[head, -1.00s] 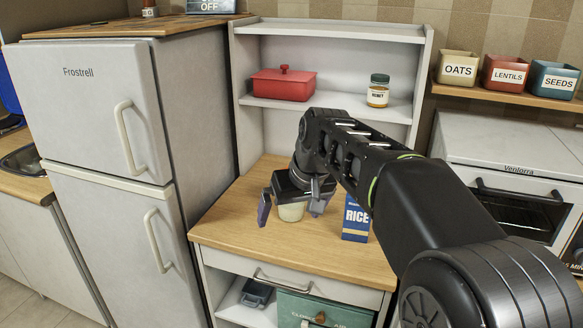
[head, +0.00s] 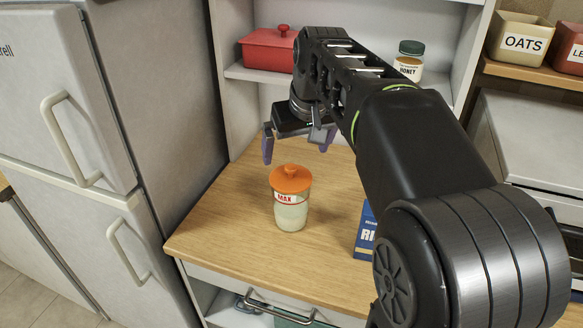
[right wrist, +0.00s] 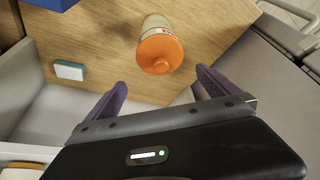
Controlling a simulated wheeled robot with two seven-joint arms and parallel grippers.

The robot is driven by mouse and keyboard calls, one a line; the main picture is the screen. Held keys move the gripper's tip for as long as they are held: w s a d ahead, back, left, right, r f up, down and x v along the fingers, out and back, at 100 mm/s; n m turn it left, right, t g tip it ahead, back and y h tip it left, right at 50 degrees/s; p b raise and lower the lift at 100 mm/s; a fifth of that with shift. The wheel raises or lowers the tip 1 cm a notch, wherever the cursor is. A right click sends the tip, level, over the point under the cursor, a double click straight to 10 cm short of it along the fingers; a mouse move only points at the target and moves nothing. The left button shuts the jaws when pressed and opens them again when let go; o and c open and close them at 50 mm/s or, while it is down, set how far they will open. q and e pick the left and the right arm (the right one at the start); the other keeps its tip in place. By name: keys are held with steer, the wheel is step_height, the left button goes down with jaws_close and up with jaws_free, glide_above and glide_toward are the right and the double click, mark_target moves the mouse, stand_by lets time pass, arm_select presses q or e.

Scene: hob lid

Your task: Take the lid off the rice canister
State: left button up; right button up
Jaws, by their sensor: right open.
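The canister (head: 291,212) is clear with pale contents and a red-and-white MAX label. It stands upright on the wooden counter, and its orange lid (head: 291,180) with a round knob sits on top. In the right wrist view the orange lid (right wrist: 159,52) shows beyond the fingertips, with a little of the canister (right wrist: 156,22) behind it. My right gripper (head: 298,146) is open and empty, above and behind the lid in the head view, apart from it. Its two purple fingers also show in the right wrist view (right wrist: 160,84). My left gripper is not in view.
A blue rice box (head: 366,232) stands right of the canister, partly behind my arm. A shelf behind holds a red pot (head: 268,52) and a honey jar (head: 408,62). The fridge (head: 70,100) stands left. A small white-and-teal block (right wrist: 68,70) lies on the counter.

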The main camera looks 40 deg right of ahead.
mark_target(291, 167)
steer(key=shift+s+a, duration=0.1)
steer(key=shift+x, duration=1.3)
steer(key=shift+f, duration=0.1)
steer(key=shift+p+x, duration=0.6)
steer(key=shift+x, duration=1.95)
steer(key=c, duration=1.1)
steer(key=shift+c, duration=0.2)
step_height(291, 167, up, 10)
steer(key=shift+r, duration=0.1)
